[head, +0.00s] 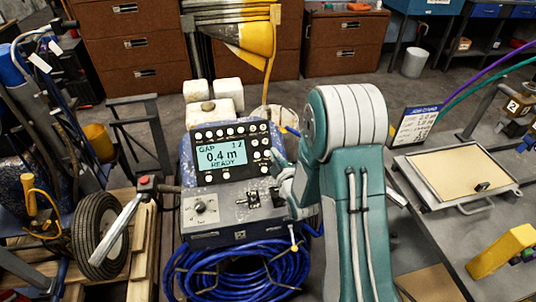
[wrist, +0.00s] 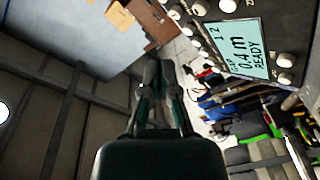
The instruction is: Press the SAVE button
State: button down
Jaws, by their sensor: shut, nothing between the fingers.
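The line striper's control panel (head: 232,182) stands upright in the head view, with a lit screen (head: 221,157) reading GAP, 0.4 m, READY. Round white buttons run along its top (head: 230,132), down its right side and below the screen. Their labels are too small to read, so I cannot tell which is SAVE. The wrist view shows the screen (wrist: 245,48) tilted, with some buttons beside it. My gripper (head: 276,157) is shut and empty at the panel's right edge; my arm hides what lies behind it. In the wrist view my gripper (wrist: 153,70) points away from the camera, left of the screen.
Below the panel is a grey box with a dial (head: 200,207) and a coiled blue hose (head: 238,275). A wheel (head: 97,235) and pallet stand at left. A bench with a framed tray (head: 455,178) and yellow block (head: 502,252) is at right.

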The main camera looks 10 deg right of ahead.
jog(key=shift+w+f, duration=3.1)
jog(key=shift+w, duration=0.05)
jog(key=shift+w+f, duration=0.2)
jog(key=shift+w, duration=0.05)
jog(key=shift+w+f, duration=0.3)
dwell(0.6)
jog(key=shift+s+r, duration=0.6)
jog(key=shift+s+r, duration=0.1)
jog(key=shift+s+r, duration=1.65)
jog(key=shift+s, duration=0.05)
